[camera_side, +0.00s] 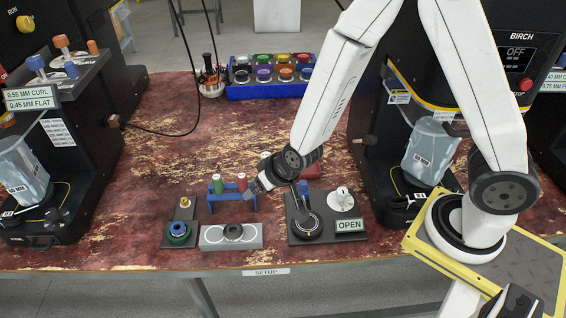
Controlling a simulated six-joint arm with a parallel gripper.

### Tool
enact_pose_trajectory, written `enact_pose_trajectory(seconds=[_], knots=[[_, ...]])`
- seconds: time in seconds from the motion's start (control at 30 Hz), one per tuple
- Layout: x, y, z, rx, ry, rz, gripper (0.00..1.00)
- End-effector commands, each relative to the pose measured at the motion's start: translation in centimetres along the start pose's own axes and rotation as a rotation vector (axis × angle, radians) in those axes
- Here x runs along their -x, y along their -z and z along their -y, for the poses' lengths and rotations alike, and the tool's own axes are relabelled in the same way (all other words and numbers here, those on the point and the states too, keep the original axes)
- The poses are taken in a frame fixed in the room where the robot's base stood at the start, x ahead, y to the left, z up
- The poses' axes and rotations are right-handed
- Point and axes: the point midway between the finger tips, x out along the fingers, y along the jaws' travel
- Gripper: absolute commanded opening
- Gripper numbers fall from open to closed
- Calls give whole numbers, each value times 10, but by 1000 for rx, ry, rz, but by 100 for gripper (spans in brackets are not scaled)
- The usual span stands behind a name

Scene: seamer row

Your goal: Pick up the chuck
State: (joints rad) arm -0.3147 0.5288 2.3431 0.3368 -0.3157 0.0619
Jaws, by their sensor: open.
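My gripper (250,192) is open and appears empty, angled down to the left above the front of the table. A dark round piece with a hole (233,232), which looks like a chuck, sits in a light grey block (211,240) just below and left of my gripper. My gripper is apart from it. Several coloured round pieces (264,75) that could also be chucks stand in a blue rack (250,92) at the back. I cannot tell for sure which is the chuck.
A small blue stand (217,194) with red and green pieces is close behind my gripper. A dark plate with an OPEN sign (350,225) is right of it. A dark holder with a green-blue ring (178,230) is left.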

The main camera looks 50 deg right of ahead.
Motion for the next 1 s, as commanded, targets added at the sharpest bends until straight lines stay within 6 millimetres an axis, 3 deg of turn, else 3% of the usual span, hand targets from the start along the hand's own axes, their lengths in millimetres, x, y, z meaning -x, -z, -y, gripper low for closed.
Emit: enact_pose_trajectory(seconds=[0.2,0.5,0.73,1.0], knots=[[-39,-14,25,-15,-12,-109,100],[-80,-43,46,-16,-48,-283,100],[-102,-73,53,12,-81,-432,100],[-111,-101,52,56,-107,-577,100]])
